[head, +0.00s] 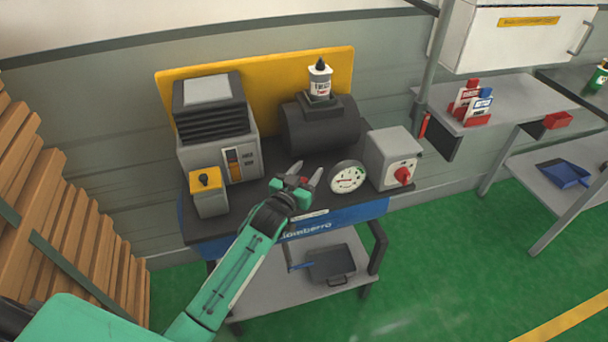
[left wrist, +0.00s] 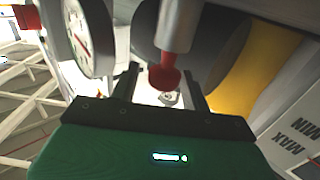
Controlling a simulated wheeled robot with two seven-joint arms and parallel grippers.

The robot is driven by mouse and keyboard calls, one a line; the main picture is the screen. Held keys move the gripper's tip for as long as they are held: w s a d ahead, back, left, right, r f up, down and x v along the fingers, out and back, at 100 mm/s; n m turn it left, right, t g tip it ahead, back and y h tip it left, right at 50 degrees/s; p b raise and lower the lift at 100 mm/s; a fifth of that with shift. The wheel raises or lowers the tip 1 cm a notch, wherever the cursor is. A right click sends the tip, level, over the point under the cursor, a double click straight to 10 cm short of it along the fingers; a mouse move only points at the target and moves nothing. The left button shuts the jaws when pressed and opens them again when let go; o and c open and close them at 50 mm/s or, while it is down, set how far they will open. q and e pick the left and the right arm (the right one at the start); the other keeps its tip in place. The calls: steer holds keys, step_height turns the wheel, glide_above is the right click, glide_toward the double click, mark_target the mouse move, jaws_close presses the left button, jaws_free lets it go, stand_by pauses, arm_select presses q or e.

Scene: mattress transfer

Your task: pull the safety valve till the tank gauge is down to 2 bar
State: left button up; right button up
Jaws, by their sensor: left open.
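The tank (head: 318,128) is a dark cylinder on the cart. The round white gauge (head: 348,177) stands right of my left gripper, with a green and red scale; the pressure reading is too small to tell. The left wrist view shows the gauge (left wrist: 88,38) from the side. The safety valve's red knob (left wrist: 165,78) hangs on a grey stem between the two fingers of my left gripper (left wrist: 161,72), with gaps on both sides. In the head view my left gripper (head: 307,170) is open at the tank's front and mostly hides the knob. My right gripper is not in view.
A grey box with a red rotary switch (head: 393,158) stands right of the gauge. A louvred grey unit (head: 215,120) and a small yellow-topped box (head: 209,195) stand left. A bottle (head: 320,77) sits above the tank. Wooden slats (head: 60,220) are at far left.

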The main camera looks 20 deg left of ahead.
arm_select(q)
steer(key=shift+s+a+f, duration=0.1)
steer(key=shift+s+a, duration=0.05)
steer(key=shift+s, duration=0.4)
steer(key=s+a+b, duration=0.2)
steer(key=s, duration=1)
steer(key=shift+s+a, duration=0.2)
steer(key=shift+s, duration=0.05)
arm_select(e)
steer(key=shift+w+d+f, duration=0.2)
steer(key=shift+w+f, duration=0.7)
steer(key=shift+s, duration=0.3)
